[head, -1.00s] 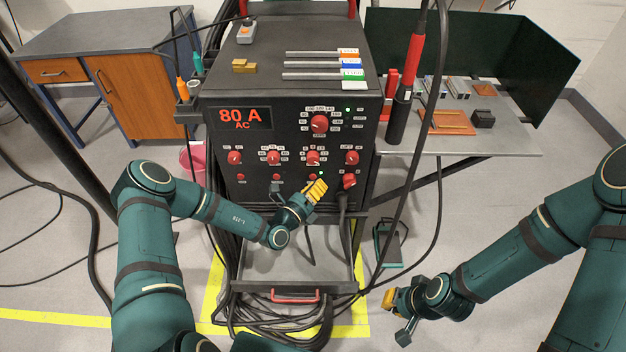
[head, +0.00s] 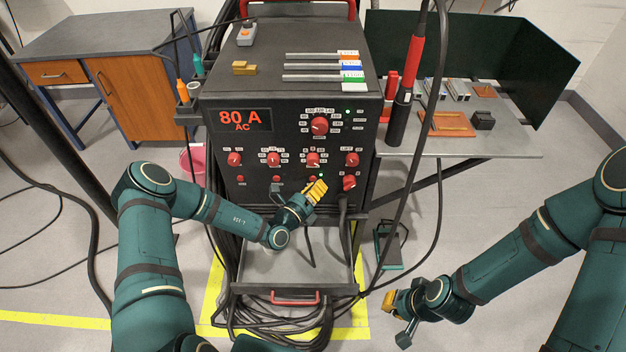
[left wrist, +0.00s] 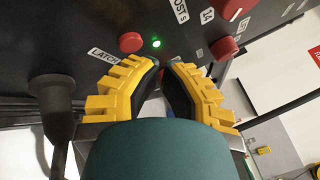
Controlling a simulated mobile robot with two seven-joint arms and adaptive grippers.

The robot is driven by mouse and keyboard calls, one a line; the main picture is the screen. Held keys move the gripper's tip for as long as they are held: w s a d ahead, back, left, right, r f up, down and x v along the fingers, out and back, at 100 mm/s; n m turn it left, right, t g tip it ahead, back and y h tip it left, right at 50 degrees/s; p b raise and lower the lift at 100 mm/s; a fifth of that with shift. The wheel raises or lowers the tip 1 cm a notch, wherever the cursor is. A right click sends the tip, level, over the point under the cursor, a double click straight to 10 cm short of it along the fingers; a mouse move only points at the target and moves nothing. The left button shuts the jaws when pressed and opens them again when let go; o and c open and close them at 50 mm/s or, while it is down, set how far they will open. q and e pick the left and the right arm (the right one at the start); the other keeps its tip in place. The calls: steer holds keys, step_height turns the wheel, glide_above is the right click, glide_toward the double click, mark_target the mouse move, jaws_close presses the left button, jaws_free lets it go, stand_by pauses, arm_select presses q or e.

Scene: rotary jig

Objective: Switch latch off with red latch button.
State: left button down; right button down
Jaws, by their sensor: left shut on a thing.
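The red latch button (left wrist: 131,42) is a round red cap on the black panel, beside the LATCH label (left wrist: 103,54). A green light (left wrist: 157,43) glows just right of it. In the head view the red latch button (head: 312,179) shows small, just above my left gripper. My left gripper (left wrist: 164,63) has yellow fingers with dark pads, tips close together just below the button and light. Whether they touch the panel is unclear, and what lies between them cannot be made out. My right gripper (head: 389,300) hangs low right of the machine, its fingers too small to judge.
The black welding machine (head: 255,195) carries several red knobs and a display reading 80 A AC. A thick cable (left wrist: 56,115) plugs into the panel left of my left gripper. A red knob (left wrist: 223,48) sits close to the right. A grey table (head: 520,140) stands at right.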

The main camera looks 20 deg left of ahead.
arm_select(q)
steer(key=shift+w, duration=0.2)
stand_by(0.5)
steer(key=shift+w+a, duration=0.1)
steer(key=shift+w, duration=0.25)
stand_by(0.4)
steer(key=shift+s+r+p, duration=0.1)
steer(key=shift+s+p, duration=0.3)
steer(key=shift+p, duration=0.15)
steer(key=shift+s, duration=0.15)
steer(key=shift+s, duration=0.1)
